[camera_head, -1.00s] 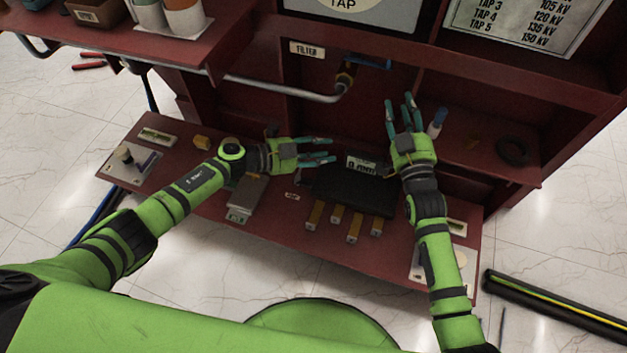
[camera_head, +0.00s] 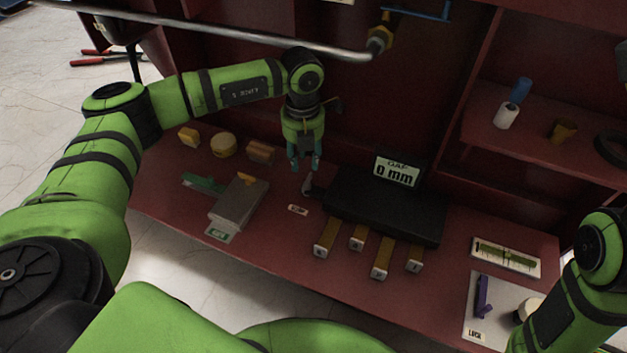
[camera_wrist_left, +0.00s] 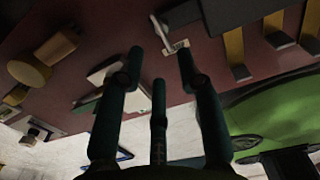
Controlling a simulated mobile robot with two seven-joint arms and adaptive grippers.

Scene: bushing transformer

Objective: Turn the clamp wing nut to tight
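A small grey lever-like piece (camera_head: 309,184), which looks like the clamp wing nut, stands on the red bench at the left end of the black gauge block (camera_head: 385,205). A small white label (camera_head: 298,209) lies just in front of it; its text is too small to read. My left gripper (camera_head: 305,166) points down just above and behind the piece, its fingers apart and empty. In the left wrist view the pale lever piece (camera_wrist_left: 160,33) lies beyond the fingertips, between the two upper fingers, seemingly apart from them. My right gripper is out of view.
The block's display (camera_head: 396,172) reads 0 mm. Several brass-coloured bars (camera_head: 328,236) project from its front. A grey box (camera_head: 239,201) and a green tool (camera_head: 203,183) lie left. A metal pipe (camera_head: 230,32) runs above my left arm. A purple piece (camera_head: 484,297) is at right.

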